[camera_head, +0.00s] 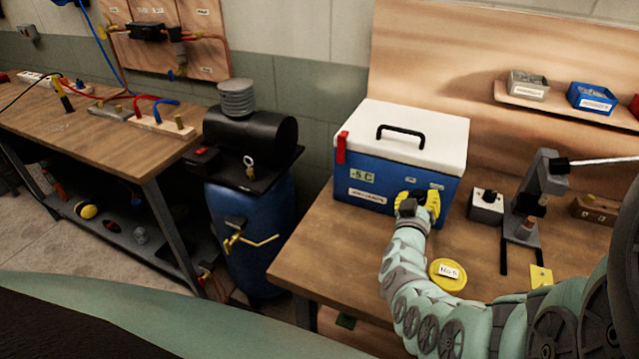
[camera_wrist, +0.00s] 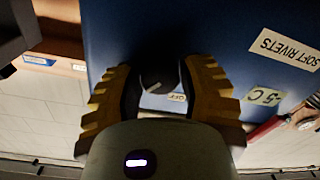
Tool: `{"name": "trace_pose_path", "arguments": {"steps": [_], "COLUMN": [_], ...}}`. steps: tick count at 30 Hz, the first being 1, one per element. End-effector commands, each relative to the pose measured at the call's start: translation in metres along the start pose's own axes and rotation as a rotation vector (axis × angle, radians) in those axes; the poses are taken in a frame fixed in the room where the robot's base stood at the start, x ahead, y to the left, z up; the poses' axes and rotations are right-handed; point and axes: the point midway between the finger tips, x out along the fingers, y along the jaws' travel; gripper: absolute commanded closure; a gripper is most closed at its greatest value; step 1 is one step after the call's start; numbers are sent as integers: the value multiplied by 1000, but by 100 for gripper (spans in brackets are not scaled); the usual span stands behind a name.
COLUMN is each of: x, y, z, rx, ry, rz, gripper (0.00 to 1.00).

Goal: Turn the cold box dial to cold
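The cold box (camera_head: 348,195) is blue with a white lid and stands on the wooden bench. Its front carries a "-5C" display (camera_head: 362,178), also in the wrist view (camera_wrist: 263,97), and a "SOFT RIVETS" label (camera_wrist: 288,48). My gripper (camera_head: 418,200) has yellow fingers and is at the right part of the box front. In the wrist view my gripper (camera_wrist: 158,80) has its fingers apart, one on each side of the dark dial (camera_wrist: 157,74). I cannot tell whether they touch it. A small white label (camera_wrist: 177,97), apparently "OFF", is partly visible beside the dial.
Right of the box are a small switch box (camera_head: 486,206) and a grey lever press (camera_head: 530,200). A yellow round tin (camera_head: 447,274) lies near my forearm. A blue compressor tank (camera_head: 255,240) stands left of the bench. Bins (camera_head: 592,98) sit on a shelf behind.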

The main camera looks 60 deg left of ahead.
Motion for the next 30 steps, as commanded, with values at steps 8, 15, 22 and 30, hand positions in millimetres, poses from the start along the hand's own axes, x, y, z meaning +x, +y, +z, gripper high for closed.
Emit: {"name": "trace_pose_path", "arguments": {"steps": [8, 15, 22, 30], "x": [0, 0, 1, 1], "y": [0, 0, 0, 1], "z": [0, 0, 2, 0], "rx": [0, 8, 93, 116], "ry": [1, 1, 4, 4], "rz": [-1, 0, 3, 3], "gripper": [92, 100, 100, 100]}}
